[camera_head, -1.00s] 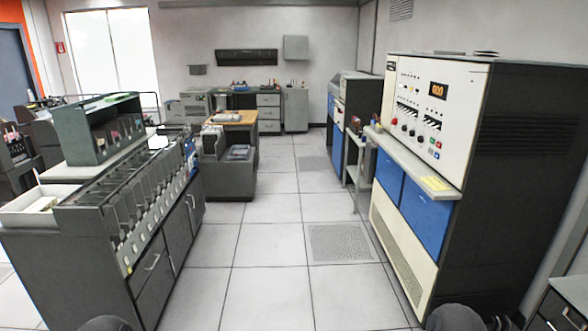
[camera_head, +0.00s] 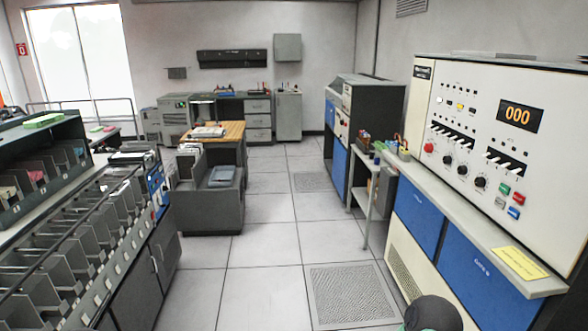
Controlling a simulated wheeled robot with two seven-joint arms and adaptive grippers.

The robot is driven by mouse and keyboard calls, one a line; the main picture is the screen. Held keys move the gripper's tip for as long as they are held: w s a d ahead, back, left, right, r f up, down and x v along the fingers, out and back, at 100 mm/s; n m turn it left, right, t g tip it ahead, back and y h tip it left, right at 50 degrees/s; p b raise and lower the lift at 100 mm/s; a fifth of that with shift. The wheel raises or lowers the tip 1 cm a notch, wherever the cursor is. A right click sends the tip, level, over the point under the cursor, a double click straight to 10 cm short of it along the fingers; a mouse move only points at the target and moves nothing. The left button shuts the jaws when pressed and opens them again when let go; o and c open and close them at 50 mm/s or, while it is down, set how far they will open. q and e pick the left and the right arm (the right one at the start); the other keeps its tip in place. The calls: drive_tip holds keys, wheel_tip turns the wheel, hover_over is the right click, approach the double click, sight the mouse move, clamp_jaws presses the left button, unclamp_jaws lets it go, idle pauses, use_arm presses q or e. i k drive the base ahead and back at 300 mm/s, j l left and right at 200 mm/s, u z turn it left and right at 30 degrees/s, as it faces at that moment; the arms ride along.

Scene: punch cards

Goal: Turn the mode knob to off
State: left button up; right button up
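The console panel (camera_head: 497,115) is a cream upright face on the right, with a lit orange display reading 000 (camera_head: 517,116). Below the rows of switches is a slanted row of three black round knobs: one on the left (camera_head: 447,160), one in the middle (camera_head: 462,170) and one on the right (camera_head: 480,183). Their labels are too small to read, so I cannot tell which is the mode knob or where it points. A red button (camera_head: 429,147) sits left of them, with coloured square buttons to the right. Neither gripper is in view.
A grey ledge (camera_head: 465,220) with a yellow note (camera_head: 519,263) juts out below the panel, above blue doors (camera_head: 480,278). A card sorter (camera_head: 75,245) stands at left. A small cart (camera_head: 375,200) stands beyond the console. The tiled aisle (camera_head: 262,295) between is clear.

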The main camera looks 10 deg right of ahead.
sight(428, 148)
drive_tip(key=i, duration=2)
